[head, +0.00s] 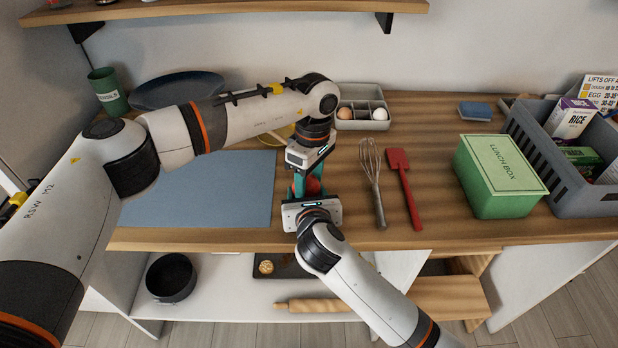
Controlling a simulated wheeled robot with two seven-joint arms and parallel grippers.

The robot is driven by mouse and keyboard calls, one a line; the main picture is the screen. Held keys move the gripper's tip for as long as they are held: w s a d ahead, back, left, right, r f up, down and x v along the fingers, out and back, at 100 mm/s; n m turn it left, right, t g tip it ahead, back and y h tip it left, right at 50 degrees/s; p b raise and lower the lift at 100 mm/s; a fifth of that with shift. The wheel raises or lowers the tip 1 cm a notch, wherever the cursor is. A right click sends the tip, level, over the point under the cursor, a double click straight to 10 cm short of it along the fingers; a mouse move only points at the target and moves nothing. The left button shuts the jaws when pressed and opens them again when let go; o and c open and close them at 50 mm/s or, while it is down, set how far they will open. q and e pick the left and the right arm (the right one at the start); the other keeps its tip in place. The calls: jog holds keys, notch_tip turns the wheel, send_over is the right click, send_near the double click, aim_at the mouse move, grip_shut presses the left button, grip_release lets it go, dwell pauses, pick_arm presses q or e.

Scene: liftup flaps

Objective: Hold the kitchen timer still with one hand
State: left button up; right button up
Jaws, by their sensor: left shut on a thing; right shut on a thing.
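The kitchen timer (312,186) appears to be the small red thing between my two grippers, near the front edge of the wooden counter. It is mostly hidden, and its face cannot be seen. My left gripper (304,172) comes in from the back side and is shut on it. My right gripper (308,194) comes in from the front and is also shut on it. Teal parts show beside the red; the exact contact points are hidden by the gripper bodies.
A blue mat (200,190) lies left of the grippers. A whisk (374,180) and red spatula (404,187) lie close on the right. Further right are a green lunch box (497,175) and grey crate (550,160). An egg tray (362,108) stands behind.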

dwell(0.4)
pick_arm(q)
jog(key=o, duration=0.7)
jog(key=shift+r, duration=0.15)
jog(key=r, duration=0.8)
jog(key=w+r, duration=0.1)
jog(key=r, duration=0.2)
jog(key=shift+d+r, duration=0.35)
jog(key=shift+r, duration=0.05)
